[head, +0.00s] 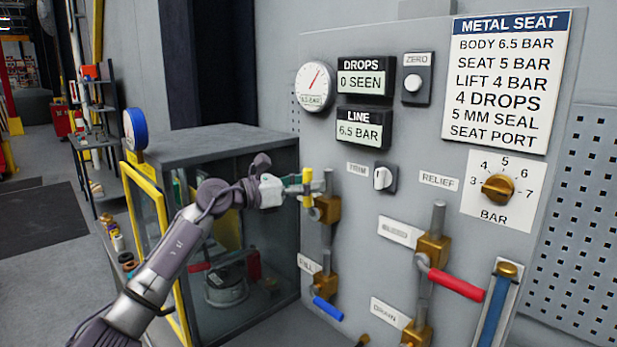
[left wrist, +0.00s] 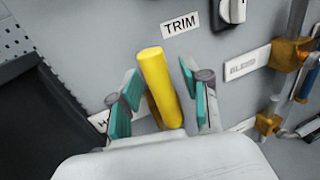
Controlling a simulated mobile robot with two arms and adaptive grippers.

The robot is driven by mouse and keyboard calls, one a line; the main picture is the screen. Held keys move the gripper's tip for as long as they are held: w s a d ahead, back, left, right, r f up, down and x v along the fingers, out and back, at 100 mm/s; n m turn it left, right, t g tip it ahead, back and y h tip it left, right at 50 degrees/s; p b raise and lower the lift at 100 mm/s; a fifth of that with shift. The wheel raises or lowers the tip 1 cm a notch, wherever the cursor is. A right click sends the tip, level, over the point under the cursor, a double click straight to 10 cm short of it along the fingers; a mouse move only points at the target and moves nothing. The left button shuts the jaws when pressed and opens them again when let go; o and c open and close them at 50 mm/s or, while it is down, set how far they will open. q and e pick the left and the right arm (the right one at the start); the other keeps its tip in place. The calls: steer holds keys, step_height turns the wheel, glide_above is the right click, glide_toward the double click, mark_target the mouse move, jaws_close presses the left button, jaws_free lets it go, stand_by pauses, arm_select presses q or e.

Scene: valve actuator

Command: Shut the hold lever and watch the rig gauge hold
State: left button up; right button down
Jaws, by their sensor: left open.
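The hold lever (left wrist: 158,85) is a thick yellow handle. In the left wrist view it stands between the teal pads of my left gripper (left wrist: 160,88), which is open with a visible gap to the right pad. A label by the left finger is mostly hidden; only an "H" shows. In the head view the lever's yellow end (head: 307,176) shows at my left gripper (head: 303,189), by a brass valve (head: 328,209). The rig gauge (head: 315,86) is a white dial with a red needle, tagged 6.5 BAR. My right gripper is not in view.
The LINE display (head: 361,131) reads 6.5 BAR and the DROPS display (head: 365,80) reads 0 SEEN. A TRIM switch (head: 383,178) sits right of the gripper. A blue lever (head: 327,308) and a red lever (head: 455,284) stick out below. A glass-sided cabinet (head: 215,140) stands left.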

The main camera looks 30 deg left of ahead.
arm_select(q)
jaws_close()
stand_by(0.3)
steer(key=shift+d, duration=0.15)
steer(key=shift+s+d+m+b, duration=0.15)
steer(key=shift+d+m+b, duration=0.2)
steer(key=shift+m, duration=0.35)
steer(key=s+d+f+m+y+b, duration=0.2)
steer(key=d+f+m+y+b, duration=0.3)
steer(key=m+b, duration=0.7)
steer(key=shift+s+d+f+m+g, duration=0.2)
steer(key=shift+d+f+m+g, duration=0.2)
steer(key=shift+d+f+m, duration=1)
steer(key=shift+a+f+n, duration=0.45)
steer(key=shift+n, duration=0.05)
